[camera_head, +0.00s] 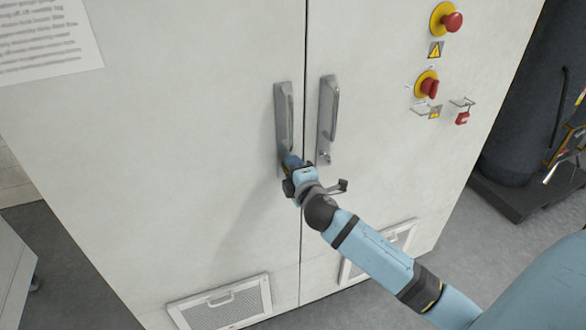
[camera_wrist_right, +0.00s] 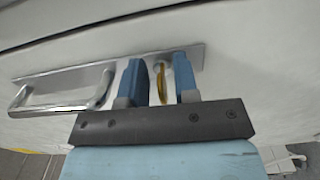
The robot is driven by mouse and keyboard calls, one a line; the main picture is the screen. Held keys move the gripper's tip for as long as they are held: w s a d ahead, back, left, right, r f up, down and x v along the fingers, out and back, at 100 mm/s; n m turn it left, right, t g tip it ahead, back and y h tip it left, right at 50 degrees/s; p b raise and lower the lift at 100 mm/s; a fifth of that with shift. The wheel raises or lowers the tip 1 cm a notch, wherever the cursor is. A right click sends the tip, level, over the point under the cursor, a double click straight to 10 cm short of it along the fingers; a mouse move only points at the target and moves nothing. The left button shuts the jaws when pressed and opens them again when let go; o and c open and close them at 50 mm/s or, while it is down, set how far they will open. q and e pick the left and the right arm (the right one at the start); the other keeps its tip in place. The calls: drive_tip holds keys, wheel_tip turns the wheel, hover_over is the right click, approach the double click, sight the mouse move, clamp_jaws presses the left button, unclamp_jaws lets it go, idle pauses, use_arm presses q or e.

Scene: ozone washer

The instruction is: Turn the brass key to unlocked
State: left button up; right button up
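The brass key (camera_wrist_right: 161,82) stands in a lock on the handle plate (camera_wrist_right: 30,66) in the right wrist view. My right gripper (camera_wrist_right: 159,80) is open, with one blue finger on each side of the key. A small gap shows between the key and each finger. In the head view my right gripper (camera_head: 292,162) is at the lower end of the left door handle (camera_head: 284,110) and hides the key. My left gripper is not in view.
The right door handle (camera_head: 328,108) stands close beside, across the door seam. A red emergency button (camera_head: 452,22) and a red rotary switch (camera_head: 430,88) are at the upper right. Vent grilles (camera_head: 225,305) are low on the doors. A dark cylinder (camera_head: 522,110) stands at the right.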

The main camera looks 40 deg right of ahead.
drive_tip(key=b+v, duration=0.1)
drive_tip(key=v, duration=1.3)
drive_tip(key=shift+f, duration=0.1)
drive_tip(key=s+a+f+m+g+y, duration=0.2)
drive_tip(key=s+a+f+m, duration=0.25)
drive_tip(key=f, duration=0.35)
drive_tip(key=s+a+f+m+g+y, duration=0.25)
drive_tip(key=s+a+f, duration=0.2)
drive_tip(key=f, duration=0.45)
drive_tip(key=s+a+f+m+g+y, duration=0.2)
drive_tip(key=s+a+f+m+y, duration=0.15)
drive_tip(key=a+f+m, duration=0.35)
wheel_tip(320, 180, up, 10)
drive_tip(key=s+d+n+p, duration=0.1)
drive_tip(key=n+p, duration=0.1)
drive_tip(key=p, duration=1)
drive_tip(key=shift+d, duration=0.15)
